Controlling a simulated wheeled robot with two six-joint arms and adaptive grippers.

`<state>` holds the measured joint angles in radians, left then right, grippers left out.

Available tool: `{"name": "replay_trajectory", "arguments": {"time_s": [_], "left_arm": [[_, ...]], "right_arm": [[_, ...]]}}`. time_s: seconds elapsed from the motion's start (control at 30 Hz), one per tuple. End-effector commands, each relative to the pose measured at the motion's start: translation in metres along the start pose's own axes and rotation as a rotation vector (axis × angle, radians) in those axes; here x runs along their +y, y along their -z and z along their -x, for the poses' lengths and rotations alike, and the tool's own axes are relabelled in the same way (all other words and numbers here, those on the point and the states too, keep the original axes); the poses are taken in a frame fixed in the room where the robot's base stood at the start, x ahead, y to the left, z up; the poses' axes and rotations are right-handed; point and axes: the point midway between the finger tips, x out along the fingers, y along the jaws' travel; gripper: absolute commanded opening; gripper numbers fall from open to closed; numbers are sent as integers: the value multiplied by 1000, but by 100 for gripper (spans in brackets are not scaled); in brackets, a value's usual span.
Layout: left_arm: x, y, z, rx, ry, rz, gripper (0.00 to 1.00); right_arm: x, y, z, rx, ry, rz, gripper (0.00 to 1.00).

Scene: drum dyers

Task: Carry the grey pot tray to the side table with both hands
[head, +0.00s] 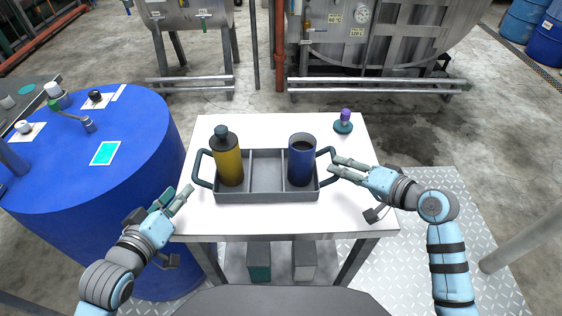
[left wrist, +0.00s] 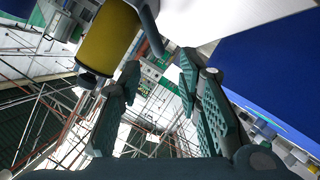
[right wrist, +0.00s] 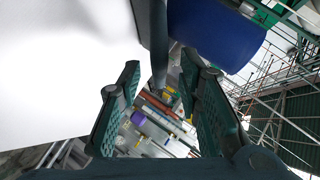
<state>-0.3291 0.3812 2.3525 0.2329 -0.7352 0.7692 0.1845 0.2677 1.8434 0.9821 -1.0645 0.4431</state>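The grey pot tray (head: 268,196) sits on a white table. It holds a yellow pot (head: 230,166) in its left compartment and a blue pot (head: 301,164) in its right compartment. A dark handle rises at each end. My left gripper (head: 180,196) is open and empty, below and left of the left handle (head: 198,166). That handle also shows beyond the fingers in the left wrist view (left wrist: 150,28). My right gripper (head: 332,167) is open at the right handle (head: 327,153). In the right wrist view the handle (right wrist: 160,45) lies between or just beyond the fingertips; contact is unclear.
A large blue drum (head: 70,190) stands left of the white table (head: 350,210), with a cyan panel (head: 105,153) on top. A purple-topped teal object (head: 343,122) stands at the table's back right. Steel tanks (head: 390,40) stand behind. A dark surface (head: 28,95) is at far left.

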Motion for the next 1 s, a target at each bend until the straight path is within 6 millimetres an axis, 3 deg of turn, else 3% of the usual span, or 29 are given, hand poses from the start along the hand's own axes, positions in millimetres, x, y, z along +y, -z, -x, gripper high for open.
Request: {"name": "replay_trajectory", "arguments": {"time_s": [0.2, 0.33, 1.0], "left_arm": [[0, 0, 0, 0, 0, 0, 32], [0, 0, 0, 0, 0, 0, 32], [0, 0, -1, 0, 0, 0, 32]], "right_arm": [[1, -1, 62, -2, -6, 7, 32], [0, -1, 82, -1, -4, 3, 32], [-1, -1, 87, -1, 1, 0, 32]]}}
